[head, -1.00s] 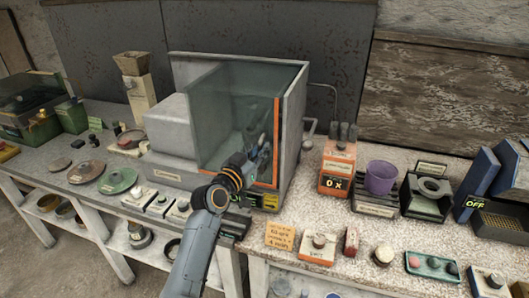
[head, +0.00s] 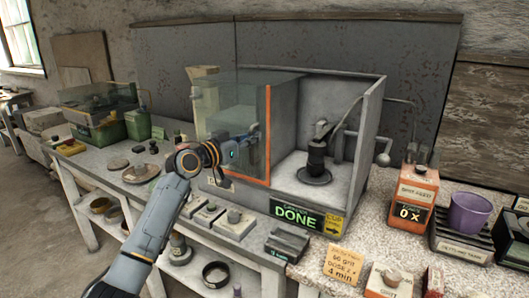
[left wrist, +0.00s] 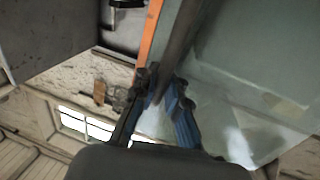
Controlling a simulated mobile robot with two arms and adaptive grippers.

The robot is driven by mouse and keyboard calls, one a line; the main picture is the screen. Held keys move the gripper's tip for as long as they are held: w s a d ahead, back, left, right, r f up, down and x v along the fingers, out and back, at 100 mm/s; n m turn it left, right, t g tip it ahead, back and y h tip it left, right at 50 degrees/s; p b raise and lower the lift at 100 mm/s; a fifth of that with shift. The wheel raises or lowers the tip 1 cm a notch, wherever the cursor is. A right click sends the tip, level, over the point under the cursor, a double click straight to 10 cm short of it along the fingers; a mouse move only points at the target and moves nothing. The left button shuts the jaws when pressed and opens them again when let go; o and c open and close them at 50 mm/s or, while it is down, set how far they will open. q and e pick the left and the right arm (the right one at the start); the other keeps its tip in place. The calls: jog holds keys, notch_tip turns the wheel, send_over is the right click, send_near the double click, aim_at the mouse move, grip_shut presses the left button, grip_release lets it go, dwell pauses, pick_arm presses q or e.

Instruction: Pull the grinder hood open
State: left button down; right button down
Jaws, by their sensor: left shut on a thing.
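The grinder hood (head: 228,104) is a clear box with an orange front edge, slid to the left side of the grey grinder housing (head: 371,135). The housing's right part is open and shows a dark grinding head above a round dark base (head: 314,175). My left gripper (head: 250,143) is at the hood's front near the orange edge. In the left wrist view its blue fingers (left wrist: 163,100) are shut on a dark upright bar, the hood handle (left wrist: 178,45). My right gripper is not in view.
Several small control boxes stand along the bench's front edge. An orange counter (head: 414,198) and a purple cup (head: 469,212) stand to the right. Green boxes are at the far left.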

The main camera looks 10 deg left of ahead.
pick_arm(q)
jog(key=shift+a+f, duration=0.3)
jog(key=shift+f, duration=0.05)
jog(key=c, duration=1.7)
grip_release()
jog(key=o, duration=0.3)
jog(key=shift+s+a+r, duration=0.15)
jog(key=shift+a+r, duration=0.1)
jog(key=shift+d, duration=0.1)
jog(key=v, duration=1.2)
jog(key=shift+r, duration=0.1)
